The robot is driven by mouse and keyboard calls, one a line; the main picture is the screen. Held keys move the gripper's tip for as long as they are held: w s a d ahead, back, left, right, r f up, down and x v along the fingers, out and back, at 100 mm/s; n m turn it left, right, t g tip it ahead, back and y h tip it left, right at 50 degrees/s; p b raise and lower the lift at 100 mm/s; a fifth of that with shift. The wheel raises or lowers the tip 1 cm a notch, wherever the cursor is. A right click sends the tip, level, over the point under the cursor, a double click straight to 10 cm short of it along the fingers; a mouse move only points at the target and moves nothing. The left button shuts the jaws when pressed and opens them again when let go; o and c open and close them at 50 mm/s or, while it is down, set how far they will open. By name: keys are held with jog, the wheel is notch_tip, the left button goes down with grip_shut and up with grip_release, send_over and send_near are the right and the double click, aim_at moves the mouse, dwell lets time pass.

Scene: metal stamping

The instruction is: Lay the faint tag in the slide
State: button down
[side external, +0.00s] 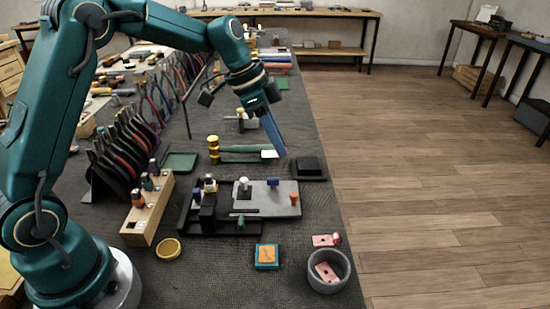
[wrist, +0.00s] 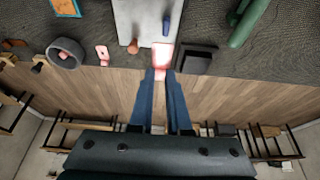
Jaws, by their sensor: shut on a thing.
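My gripper (side external: 280,154) is shut on a pale tag (side external: 269,154), held above the bench. In the wrist view the tag (wrist: 162,56) looks faint pink and sticks out past the blue fingertips (wrist: 160,74). A black fixture (side external: 187,219) with a grey plate (side external: 265,208) lies below and nearer the side camera. The plate bears white, blue and orange knobs. I cannot tell which part of this fixture is the slide. The grey plate (wrist: 129,12) also shows beyond the tag in the wrist view.
A black block (side external: 308,167) sits right of the fixture, near the bench edge. A grey bowl (side external: 327,284) holds a pink tag, with another pink piece (side external: 322,240) beside it. A teal stamp pad (side external: 266,265), yellow dish (side external: 168,249) and wooden tool holder (side external: 140,226) stand nearby.

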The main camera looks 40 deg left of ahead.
jog(key=shift+w+a, duration=0.1)
dwell(0.3)
send_over(256, 205)
jog(key=f, duration=0.3)
jog(key=shift+a+f, duration=0.2)
jog(key=shift+a, duration=0.2)
jog(key=shift+s, duration=0.45)
jog(key=shift+a+r, duration=0.1)
jog(key=shift+r, duration=0.05)
jog(key=shift+f, duration=2.5)
jog(key=shift+f, duration=0.5)
